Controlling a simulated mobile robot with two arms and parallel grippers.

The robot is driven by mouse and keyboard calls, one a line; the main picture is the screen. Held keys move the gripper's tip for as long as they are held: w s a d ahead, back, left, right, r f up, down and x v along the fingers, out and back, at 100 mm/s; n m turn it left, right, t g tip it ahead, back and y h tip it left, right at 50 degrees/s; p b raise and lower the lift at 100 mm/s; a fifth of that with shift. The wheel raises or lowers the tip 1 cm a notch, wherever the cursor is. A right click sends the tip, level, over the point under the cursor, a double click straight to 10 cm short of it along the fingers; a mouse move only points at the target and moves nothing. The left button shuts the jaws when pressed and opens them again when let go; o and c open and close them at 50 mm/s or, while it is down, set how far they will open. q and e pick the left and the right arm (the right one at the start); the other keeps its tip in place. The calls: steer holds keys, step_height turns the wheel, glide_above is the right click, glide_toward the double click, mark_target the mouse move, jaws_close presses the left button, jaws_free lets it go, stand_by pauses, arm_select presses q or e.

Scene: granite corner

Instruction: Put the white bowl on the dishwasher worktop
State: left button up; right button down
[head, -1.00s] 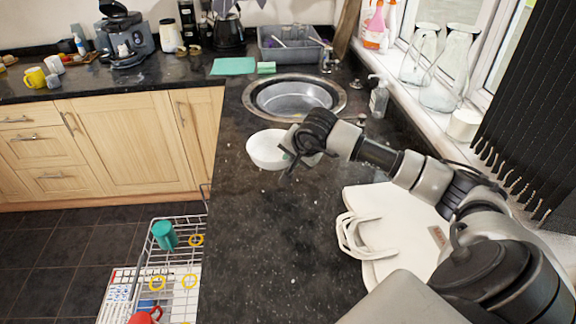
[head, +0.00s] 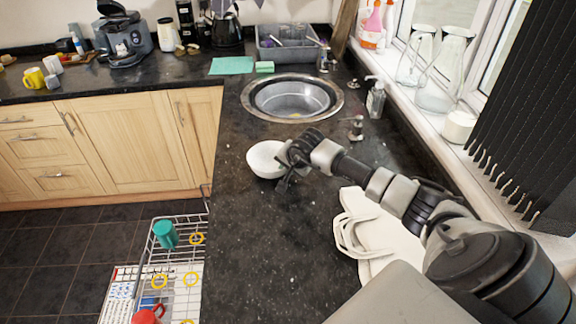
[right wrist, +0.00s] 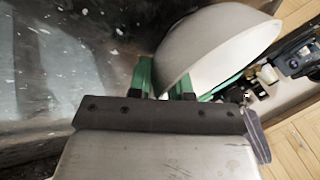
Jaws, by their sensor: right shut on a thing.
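The white bowl (head: 266,159) is at the black speckled worktop (head: 262,235) in the head view, in front of the round sink. My right gripper (head: 286,163) is shut on the bowl's right-hand rim. In the right wrist view the green-padded fingers (right wrist: 162,82) grip the edge of the bowl (right wrist: 215,42), which looks tilted there. Whether the bowl touches the worktop or hangs just above it I cannot tell. The open dishwasher rack (head: 180,262) is below the worktop's left edge. My left gripper is not in view.
The sink (head: 292,97) lies behind the bowl. A soap bottle (head: 375,99) and a tap (head: 356,128) stand to its right. The worktop in front of the bowl is clear.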

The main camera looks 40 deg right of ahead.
steer(key=shift+f, duration=0.15)
steer(key=c, duration=1)
jaws_free()
steer(key=shift+c, duration=0.2)
steer(key=shift+r, duration=0.25)
steer(key=shift+s+r, duration=0.1)
steer(key=shift+r, duration=0.05)
steer(key=b+v, duration=0.3)
steer(key=v, duration=0.8)
steer(key=shift+s+r, duration=0.2)
steer(key=shift+r, duration=0.05)
